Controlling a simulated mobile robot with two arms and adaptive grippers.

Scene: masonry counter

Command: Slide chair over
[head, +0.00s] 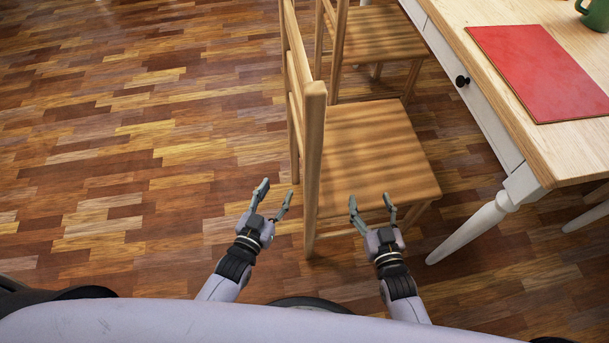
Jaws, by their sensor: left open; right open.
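A wooden chair (372,150) stands upright in front of me, its backrest (314,130) on the left and its seat pointing right toward the table. My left gripper (275,196) is open and empty, just left of the backrest's near post. My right gripper (372,206) is open and empty, in front of the near edge of the seat. In the picture the backrest post lies between the two grippers. I cannot tell whether either gripper touches the chair.
A second wooden chair (385,35) stands behind the first. A white-legged table (515,150) with a wooden top is at the right, bearing a red mat (543,70) and a green mug (596,14). The parquet floor (120,150) at the left is clear.

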